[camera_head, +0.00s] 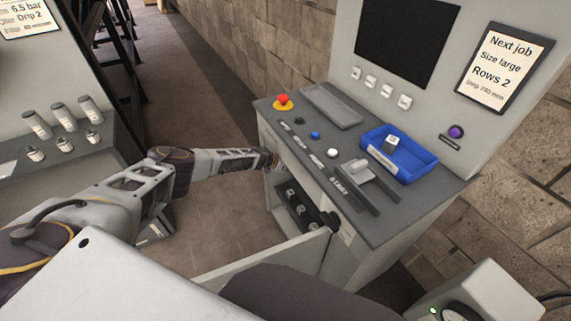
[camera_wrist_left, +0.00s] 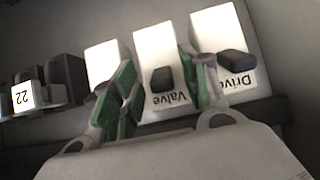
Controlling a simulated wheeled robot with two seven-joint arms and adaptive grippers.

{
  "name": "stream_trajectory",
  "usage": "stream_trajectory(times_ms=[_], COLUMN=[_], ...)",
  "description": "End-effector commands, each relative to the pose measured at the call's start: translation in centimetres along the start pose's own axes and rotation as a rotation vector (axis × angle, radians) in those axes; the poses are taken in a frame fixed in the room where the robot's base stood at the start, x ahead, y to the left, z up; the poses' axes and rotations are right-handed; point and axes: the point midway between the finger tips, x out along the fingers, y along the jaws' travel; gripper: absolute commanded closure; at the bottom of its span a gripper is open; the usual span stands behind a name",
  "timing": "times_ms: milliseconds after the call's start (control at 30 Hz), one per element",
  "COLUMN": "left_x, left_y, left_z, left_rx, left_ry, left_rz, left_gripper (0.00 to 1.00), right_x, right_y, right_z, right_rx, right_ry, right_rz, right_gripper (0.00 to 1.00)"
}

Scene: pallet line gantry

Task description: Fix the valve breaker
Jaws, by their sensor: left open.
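The valve breaker (camera_wrist_left: 162,78) is a white module with a small black toggle, above an upside-down "Valve" label. My left gripper (camera_wrist_left: 158,66) is open, with one green-padded finger on each side of this toggle; I cannot tell whether either finger touches it. The drive breaker (camera_wrist_left: 237,63), with a larger black toggle, sits just right of the right finger. A third white module (camera_wrist_left: 101,58) is partly covered by the left finger. In the head view my left arm reaches to the open cabinet (camera_head: 297,209) under the console, and its gripper is mostly hidden there. My right gripper is out of view.
The open cabinet door (camera_head: 270,254) stands out below my left forearm. The console top carries a red stop button (camera_head: 283,100), a blue tray (camera_head: 414,157) and a grey tray (camera_head: 333,106). A part labelled "22" (camera_wrist_left: 22,97) sits left of the breakers.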

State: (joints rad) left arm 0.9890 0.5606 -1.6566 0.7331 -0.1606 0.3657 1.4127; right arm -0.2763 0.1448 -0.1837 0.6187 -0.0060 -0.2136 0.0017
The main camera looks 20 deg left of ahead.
Motion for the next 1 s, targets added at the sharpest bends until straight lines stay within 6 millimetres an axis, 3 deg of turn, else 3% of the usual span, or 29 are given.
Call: stream_trajectory(times_ms=[1000], left_x=[-5.2], left_y=[-0.5], left_z=[-0.8], left_rx=[-0.003], left_ry=[0.01], left_rz=[-0.006], left_gripper=[0.55], right_x=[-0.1], right_y=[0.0], right_z=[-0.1], right_rx=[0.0], right_ry=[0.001], right_rz=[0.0], right_gripper=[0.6])
